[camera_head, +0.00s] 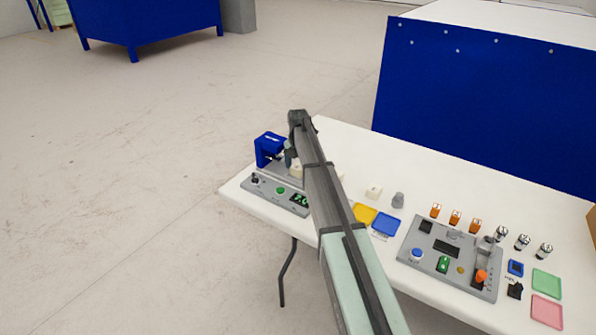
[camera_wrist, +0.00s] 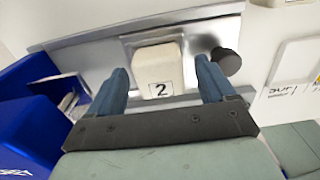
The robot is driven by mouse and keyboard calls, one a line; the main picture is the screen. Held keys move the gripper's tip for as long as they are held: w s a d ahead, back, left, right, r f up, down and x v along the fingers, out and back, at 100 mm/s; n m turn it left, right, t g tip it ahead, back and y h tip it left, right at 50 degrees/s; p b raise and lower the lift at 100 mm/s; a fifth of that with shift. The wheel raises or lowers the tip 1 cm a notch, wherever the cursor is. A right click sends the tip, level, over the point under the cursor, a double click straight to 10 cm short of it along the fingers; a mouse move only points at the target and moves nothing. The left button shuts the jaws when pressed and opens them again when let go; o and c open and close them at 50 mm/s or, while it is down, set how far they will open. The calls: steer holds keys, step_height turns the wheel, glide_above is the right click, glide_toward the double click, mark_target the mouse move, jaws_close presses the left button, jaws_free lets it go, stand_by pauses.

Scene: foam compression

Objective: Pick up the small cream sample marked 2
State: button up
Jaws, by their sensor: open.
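The small cream sample marked 2 (camera_wrist: 156,66) sits on a grey metal plate in the wrist view, its label facing me. My gripper (camera_wrist: 161,80) is open, with one blue finger on each side of the sample and visible gaps between. The fingers look apart from the sample; how far they reach down past it I cannot tell. In the head view a bit of the cream sample (camera_head: 297,171) shows beside my arm, which hides most of that spot.
A blue press-like device (camera_head: 268,148) stands left of the sample, with a grey control box (camera_head: 275,195) in front. Another cream block (camera_head: 374,191), a yellow tray (camera_head: 364,213), a blue tray (camera_head: 386,224) and a larger control panel (camera_head: 449,258) lie to the right on the white table.

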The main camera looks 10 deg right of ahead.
steer(key=shift+f, duration=0.25)
steer(key=c, duration=1)
steer(key=shift+r, duration=0.15)
steer(key=shift+c, duration=0.2)
